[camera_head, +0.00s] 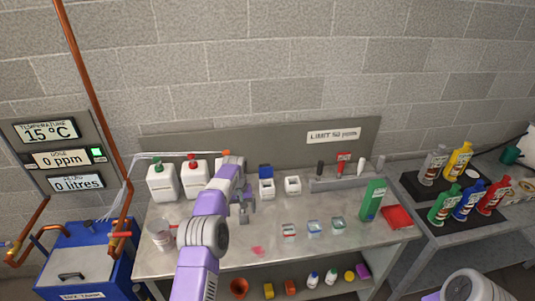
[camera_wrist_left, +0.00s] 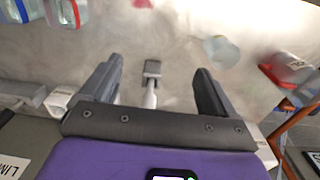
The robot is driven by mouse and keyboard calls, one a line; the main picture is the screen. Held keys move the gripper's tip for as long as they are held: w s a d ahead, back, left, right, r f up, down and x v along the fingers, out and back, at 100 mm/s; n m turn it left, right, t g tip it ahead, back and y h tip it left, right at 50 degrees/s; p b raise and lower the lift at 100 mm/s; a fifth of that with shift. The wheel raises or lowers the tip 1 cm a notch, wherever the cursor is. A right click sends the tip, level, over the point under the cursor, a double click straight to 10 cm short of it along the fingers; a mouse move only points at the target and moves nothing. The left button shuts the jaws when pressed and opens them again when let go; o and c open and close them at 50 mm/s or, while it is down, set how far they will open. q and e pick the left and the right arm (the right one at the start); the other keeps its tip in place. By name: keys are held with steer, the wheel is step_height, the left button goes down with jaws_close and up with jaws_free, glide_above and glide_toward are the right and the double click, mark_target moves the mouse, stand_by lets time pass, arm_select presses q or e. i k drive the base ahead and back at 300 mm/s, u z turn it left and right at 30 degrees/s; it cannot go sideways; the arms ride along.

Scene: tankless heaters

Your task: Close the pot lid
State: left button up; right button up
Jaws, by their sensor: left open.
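No thing is clearly a pot with a lid. A small white container (camera_head: 266,188) stands at the back of the metal bench with a blue flap or lid (camera_head: 265,171) raised above it. An open white container (camera_head: 292,185) stands beside it. My left gripper (camera_head: 246,206) is over the bench, in front and left of these containers. In the left wrist view its fingers (camera_wrist_left: 155,92) are wide apart. A small grey piece with a white stem (camera_wrist_left: 151,78) shows between them, and I cannot tell whether it is touched. My right gripper is out of view.
White bottles (camera_head: 162,182) stand at the back left of the bench (camera_head: 190,262), and a pale bucket (camera_head: 160,236) at its left. Small jars (camera_head: 313,227) and a green bottle (camera_head: 373,199) are on the right. A blue tank (camera_head: 108,262) with a grey top stands far left.

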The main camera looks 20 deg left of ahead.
mark_target(266, 171)
steer(key=i, duration=1.15)
